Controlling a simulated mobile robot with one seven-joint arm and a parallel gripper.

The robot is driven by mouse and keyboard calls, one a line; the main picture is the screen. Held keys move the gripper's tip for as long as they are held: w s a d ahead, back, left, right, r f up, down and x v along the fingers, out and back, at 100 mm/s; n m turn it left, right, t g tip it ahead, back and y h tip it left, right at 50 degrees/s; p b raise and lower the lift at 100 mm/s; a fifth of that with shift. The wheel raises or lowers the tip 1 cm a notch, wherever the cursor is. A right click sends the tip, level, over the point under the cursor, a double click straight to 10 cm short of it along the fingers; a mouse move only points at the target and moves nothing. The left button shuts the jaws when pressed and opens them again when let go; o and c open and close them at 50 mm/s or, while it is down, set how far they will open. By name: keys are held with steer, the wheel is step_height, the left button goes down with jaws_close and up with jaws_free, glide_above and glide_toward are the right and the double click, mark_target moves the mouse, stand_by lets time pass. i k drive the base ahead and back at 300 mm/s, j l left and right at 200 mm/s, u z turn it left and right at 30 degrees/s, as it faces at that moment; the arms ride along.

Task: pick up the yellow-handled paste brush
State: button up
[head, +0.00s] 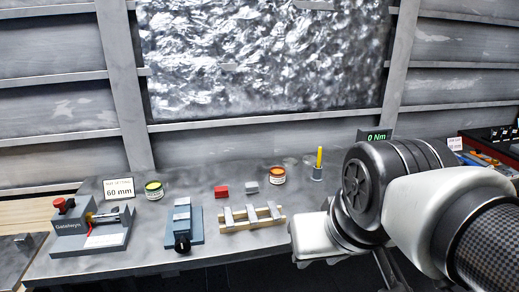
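The yellow-handled brush (319,157) stands upright near the back of the grey bench, with its yellow handle up. Its lower end is hidden in a small grey holder (317,174). My gripper (317,262) is low in the head view, nearer to me than the brush and below it in the picture. The white hand shows, but its fingers are mostly hidden beneath it, so I cannot see whether they are open. The brush stands apart from my gripper.
On the bench (145,235) are a Gatelwyn device (88,240), a blue vice-like fixture (182,225), a wooden rack (252,220), a red block (221,191), a grey block (251,187), a green-topped tin (153,191) and an orange-topped tin (277,176). A "0 Nm" display (376,137) stands behind my arm.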

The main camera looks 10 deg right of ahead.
mark_target(320, 150)
steer(key=i+l+z, duration=0.15)
steer(key=i+l, duration=0.2)
steer(key=i+l+z, duration=0.15)
steer(key=i+l, duration=0.15)
steer(key=i, duration=0.25)
steer(key=u, duration=1.65)
steer(key=z, duration=1.45)
steer(key=l, duration=0.25)
steer(key=i+l+u, duration=0.1)
steer(key=l+u, duration=0.75)
steer(key=i+j, duration=0.05)
